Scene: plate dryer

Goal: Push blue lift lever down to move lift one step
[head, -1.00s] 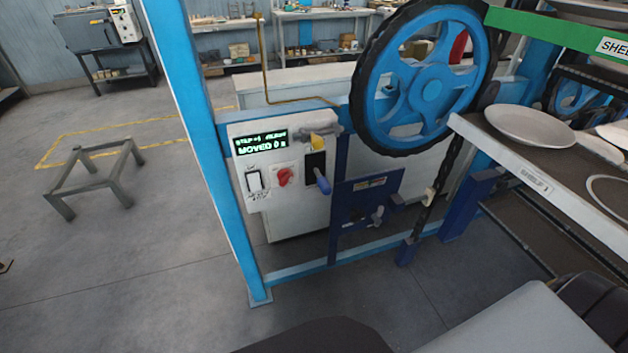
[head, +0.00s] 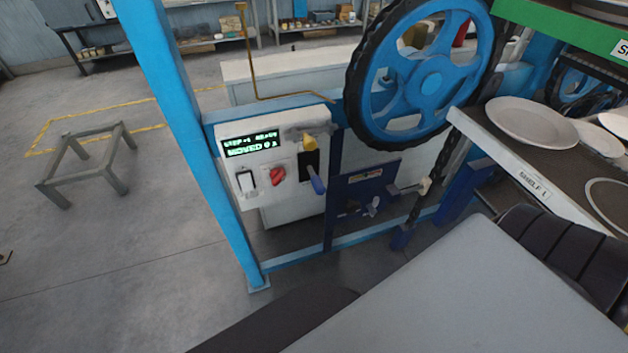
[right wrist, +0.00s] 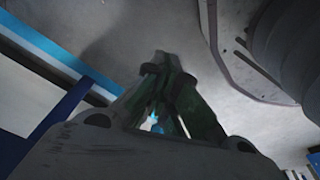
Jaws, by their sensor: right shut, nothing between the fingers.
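The blue lift lever (head: 317,184) sticks out from a dark slot in the white control box (head: 258,205) on the blue frame, in the head view. Its handle points down and outward. A yellow knob (head: 309,142) is above the slot. My right gripper (right wrist: 163,65) shows only in the right wrist view. Its dark green fingers are shut with nothing between them. No lever is clear in that view, so I cannot tell its distance from the lever. My left gripper is in neither current view.
The control box has a red switch (head: 278,176) and a green-lit display (head: 250,144) reading "MOVED 0". A large blue wheel (head: 430,85) stands right of the box. Shelf 1 (head: 535,183) holds plates at right. A low metal stand (head: 90,165) is on the floor at left.

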